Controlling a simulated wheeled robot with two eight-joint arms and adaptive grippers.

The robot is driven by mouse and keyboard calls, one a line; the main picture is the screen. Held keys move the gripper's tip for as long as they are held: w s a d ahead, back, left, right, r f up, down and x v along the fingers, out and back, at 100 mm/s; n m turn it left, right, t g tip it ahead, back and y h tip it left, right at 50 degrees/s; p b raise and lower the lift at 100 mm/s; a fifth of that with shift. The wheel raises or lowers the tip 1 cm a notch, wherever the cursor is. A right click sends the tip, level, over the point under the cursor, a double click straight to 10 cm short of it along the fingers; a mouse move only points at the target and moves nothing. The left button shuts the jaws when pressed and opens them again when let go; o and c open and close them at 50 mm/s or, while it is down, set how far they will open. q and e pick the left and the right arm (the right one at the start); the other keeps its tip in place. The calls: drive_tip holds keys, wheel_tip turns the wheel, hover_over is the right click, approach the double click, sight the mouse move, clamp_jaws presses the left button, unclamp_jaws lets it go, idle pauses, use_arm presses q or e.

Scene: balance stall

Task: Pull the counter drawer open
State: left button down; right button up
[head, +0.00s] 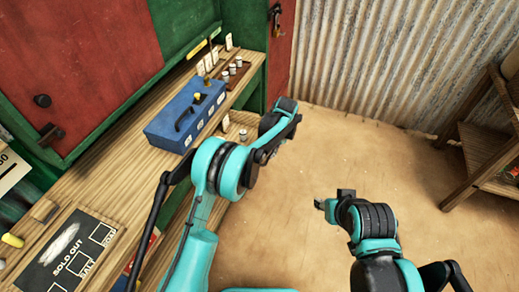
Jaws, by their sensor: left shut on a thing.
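The wooden counter (115,150) runs along the left. Below its front edge, beside my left gripper, a wooden surface that looks like the drawer (232,137) shows in part, with a small metal cylinder (243,134) and a white tag on it. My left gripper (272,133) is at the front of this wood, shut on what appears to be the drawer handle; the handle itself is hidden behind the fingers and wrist. How far the drawer stands out cannot be told. My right gripper (328,206) is over the bare floor, away from the counter; its jaw opening is unclear.
A blue box (186,115) with a black handle stands on the counter. Behind it are several metal weights (232,70) and tags. A wooden shelf (480,150) stands at the right. The floor (350,150) between is clear.

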use_arm(q)
drive_tip(key=shift+s+d, duration=0.25)
drive_tip(key=shift+d, duration=0.45)
drive_tip(key=shift+s+d, duration=0.25)
drive_tip(key=shift+d, duration=0.45)
drive_tip(key=c, duration=1.6)
unclamp_jaws()
wheel_tip(320, 180, up, 12)
drive_tip(key=d, duration=0.2)
drive_tip(key=shift+s, duration=0.35)
drive_tip(key=shift+f, duration=0.1)
